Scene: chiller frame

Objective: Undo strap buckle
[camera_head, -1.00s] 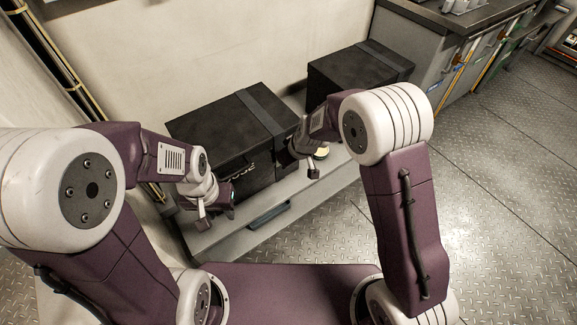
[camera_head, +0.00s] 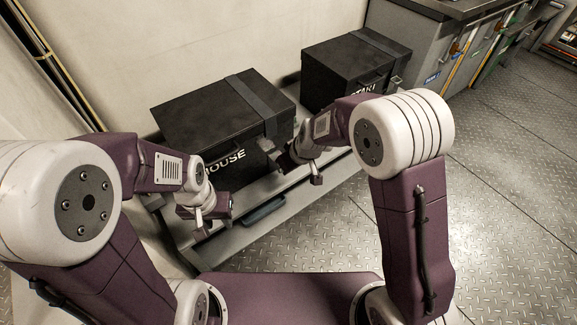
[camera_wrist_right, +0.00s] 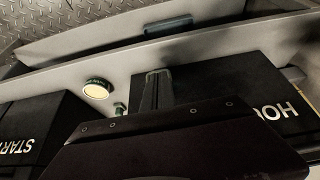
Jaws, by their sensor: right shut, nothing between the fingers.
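The grey strap (camera_head: 252,94) runs over the top of the left black box (camera_head: 205,110), which is lettered HOUSE, and down its front. In the right wrist view a length of strap (camera_wrist_right: 155,90) shows beside my dark gripper body. The buckle cannot be made out in either view. My right gripper (camera_head: 284,160) is shut and empty, close to the box front by the strap's lower end; whether it touches is unclear. My left gripper (camera_head: 218,205) is low in front of the box's left part, apart from the strap; its jaw opening cannot be told.
A second strapped black box (camera_head: 335,75), lettered START, stands to the right. A grey ledge with a dark handle (camera_head: 263,211) runs below the boxes. A round pale lamp or button (camera_wrist_right: 97,89) and a green knob (camera_wrist_right: 120,108) sit between the boxes. Metal floor (camera_head: 480,210) lies open at right.

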